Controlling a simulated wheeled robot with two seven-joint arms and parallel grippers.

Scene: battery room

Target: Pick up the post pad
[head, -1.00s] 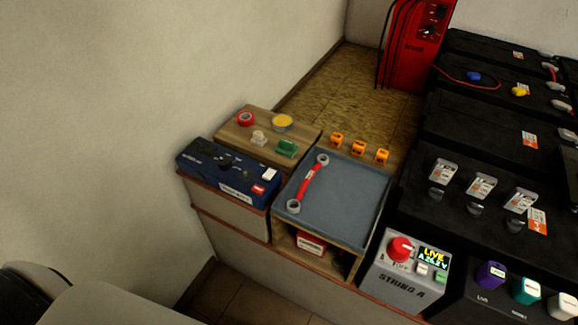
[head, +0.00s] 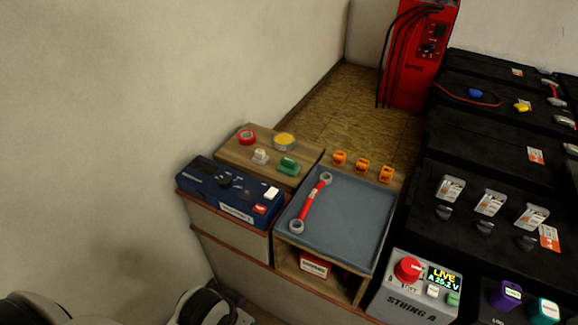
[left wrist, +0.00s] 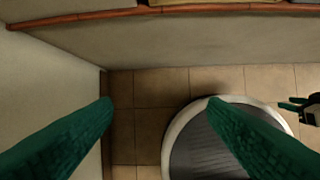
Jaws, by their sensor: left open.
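A small green block (head: 288,167), which looks like the post pad, sits on the wooden board (head: 228,155) at the back left of the bench. A small whitish piece (head: 261,156) stands to its left. My left gripper (left wrist: 160,103) is open and empty in the left wrist view. Its two green fingers are wide apart over the floor, below the bench edge and away from the block. In the head view only part of my left arm shows at the bottom left. What seems to be my right gripper (left wrist: 288,104) shows small at the right edge of the wrist view.
A red tape roll (head: 247,136) and a yellow-topped tin (head: 285,141) are behind the block. A blue case (head: 228,192) is in front. A blue-grey tray (head: 345,215) with a red wrench (head: 313,202) lies to the right, near several orange pieces (head: 362,166). Black batteries fill the right.

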